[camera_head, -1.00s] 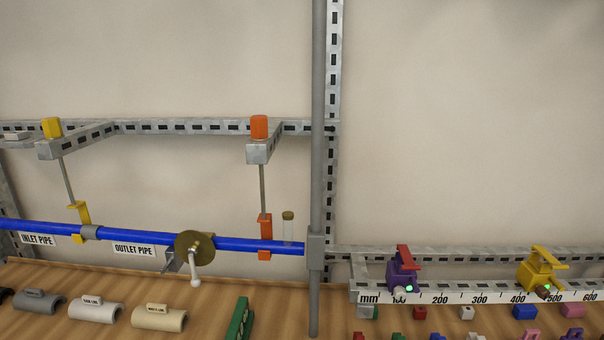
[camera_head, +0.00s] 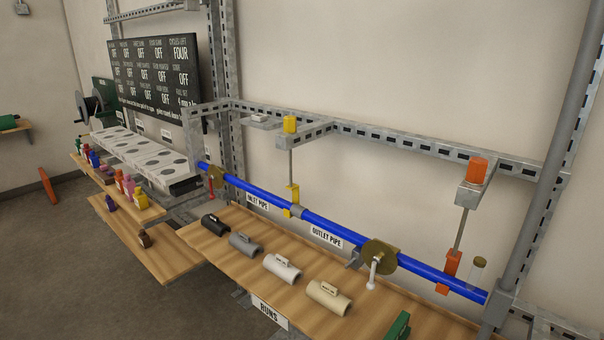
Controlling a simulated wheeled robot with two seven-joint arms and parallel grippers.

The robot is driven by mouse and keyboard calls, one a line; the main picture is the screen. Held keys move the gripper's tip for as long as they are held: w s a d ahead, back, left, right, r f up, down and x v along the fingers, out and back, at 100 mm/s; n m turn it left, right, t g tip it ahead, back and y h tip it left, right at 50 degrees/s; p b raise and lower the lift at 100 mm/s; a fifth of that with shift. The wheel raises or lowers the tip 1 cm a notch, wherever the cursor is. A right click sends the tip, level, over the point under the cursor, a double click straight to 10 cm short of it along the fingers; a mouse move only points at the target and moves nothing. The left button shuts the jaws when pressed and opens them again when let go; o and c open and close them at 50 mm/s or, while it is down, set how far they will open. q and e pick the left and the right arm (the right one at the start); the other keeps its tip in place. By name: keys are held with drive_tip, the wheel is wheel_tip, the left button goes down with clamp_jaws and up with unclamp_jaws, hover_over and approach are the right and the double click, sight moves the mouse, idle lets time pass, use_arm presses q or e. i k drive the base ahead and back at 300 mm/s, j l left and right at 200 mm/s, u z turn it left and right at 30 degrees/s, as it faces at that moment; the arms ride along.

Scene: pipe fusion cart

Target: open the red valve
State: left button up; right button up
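A brass disc (camera_head: 217,175) with a small red handle (camera_head: 211,190) hanging below it sits near the far left end of the blue pipe (camera_head: 330,228). A larger brass disc (camera_head: 380,255) with a white handle (camera_head: 374,270) sits on the outlet side of the pipe. The red handle is small here, so its exact setting is hard to tell. Neither of my grippers shows in this view.
A wooden shelf (camera_head: 235,225) with several half-round pipe pieces runs below the pipe. A dark status board (camera_head: 155,75) hangs at the back left, above a grey rack (camera_head: 150,162). Open floor (camera_head: 60,260) lies at lower left. A grey post (camera_head: 545,170) stands at right.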

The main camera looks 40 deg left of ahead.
sight(213, 196)
drive_tip(key=u, duration=1.8)
drive_tip(key=i+j+z, duration=0.1)
drive_tip(key=i+j, duration=0.15)
drive_tip(key=i+j+z, duration=0.1)
drive_tip(key=i+j, duration=0.15)
drive_tip(key=j, duration=0.15)
drive_tip(key=i+j, duration=0.25)
drive_tip(key=i+j+z, duration=0.15)
drive_tip(key=j, duration=0.25)
drive_tip(key=i+j+z, duration=0.1)
drive_tip(key=i+j, duration=0.2)
drive_tip(key=i+j+z, duration=0.1)
drive_tip(key=j, duration=0.35)
drive_tip(key=i+j+z, duration=0.1)
drive_tip(key=i+j, duration=0.2)
drive_tip(key=i+j+z, duration=0.1)
drive_tip(key=j, duration=0.45)
drive_tip(key=i, duration=0.05)
